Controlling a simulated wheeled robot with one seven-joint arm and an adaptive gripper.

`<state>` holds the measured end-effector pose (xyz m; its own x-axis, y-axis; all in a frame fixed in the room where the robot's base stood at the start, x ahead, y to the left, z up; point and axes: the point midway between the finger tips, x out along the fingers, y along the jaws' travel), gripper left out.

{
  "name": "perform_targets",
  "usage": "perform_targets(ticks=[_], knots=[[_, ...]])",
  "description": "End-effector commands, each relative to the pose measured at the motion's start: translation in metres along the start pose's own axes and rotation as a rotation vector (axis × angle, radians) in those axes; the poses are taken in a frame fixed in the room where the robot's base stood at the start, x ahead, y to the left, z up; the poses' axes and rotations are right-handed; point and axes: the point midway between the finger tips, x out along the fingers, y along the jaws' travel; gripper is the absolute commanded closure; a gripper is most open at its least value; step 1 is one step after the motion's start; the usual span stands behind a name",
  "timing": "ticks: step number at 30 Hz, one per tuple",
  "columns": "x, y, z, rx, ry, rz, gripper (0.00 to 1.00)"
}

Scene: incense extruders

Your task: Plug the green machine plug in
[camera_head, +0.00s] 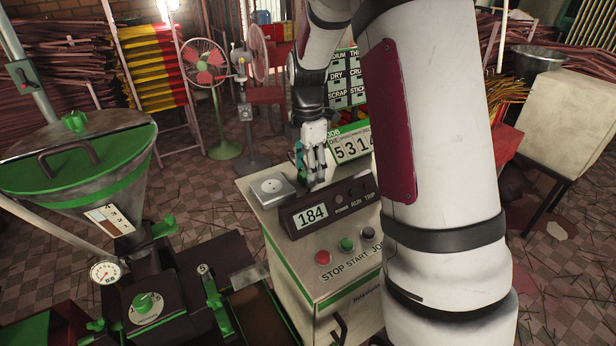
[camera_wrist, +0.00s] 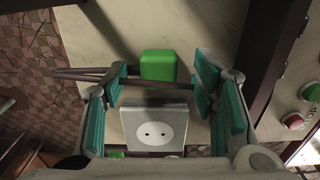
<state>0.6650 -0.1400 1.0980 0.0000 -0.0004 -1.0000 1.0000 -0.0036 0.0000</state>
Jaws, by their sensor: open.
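The green plug (camera_wrist: 158,66) is a small rounded green block lying on the pale cabinet top (camera_wrist: 205,22), with a dark cable (camera_wrist: 78,73) running off to the left in the wrist view. My gripper (camera_wrist: 160,86) is open, its teal pads on either side of the plug in that view; I see no clear contact. The white socket (camera_wrist: 154,130) with two holes is just below the plug in the wrist view. In the head view the socket (camera_head: 273,187) sits left of my gripper (camera_head: 314,162); the plug cannot be made out there.
A green-rimmed hopper machine (camera_head: 80,165) stands left. A number board (camera_head: 350,148) and fans (camera_head: 205,65) are behind. My arm hides the right part.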

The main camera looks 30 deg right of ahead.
Motion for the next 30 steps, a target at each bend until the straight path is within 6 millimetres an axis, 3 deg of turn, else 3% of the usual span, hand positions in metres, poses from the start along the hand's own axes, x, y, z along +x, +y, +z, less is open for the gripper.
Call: perform_targets(ticks=[4, 14, 17, 21, 30], knots=[[0.0127, -0.0002, -0.0001, 0.0, 0.001, -0.001, 0.47], [0.0141, 0.0005, 0.0, 0.0, 0.0, 0.0, 0.47], [0.014, 0.0005, 0.0, 0.0, 0.0, 0.0, 0.63], [0.0139, 0.0005, 0.0, 0.0, 0.0, 0.0, 0.94], [0.0132, 0.0007, 0.0001, 0.0, 0.0, 0.001, 0.95]])
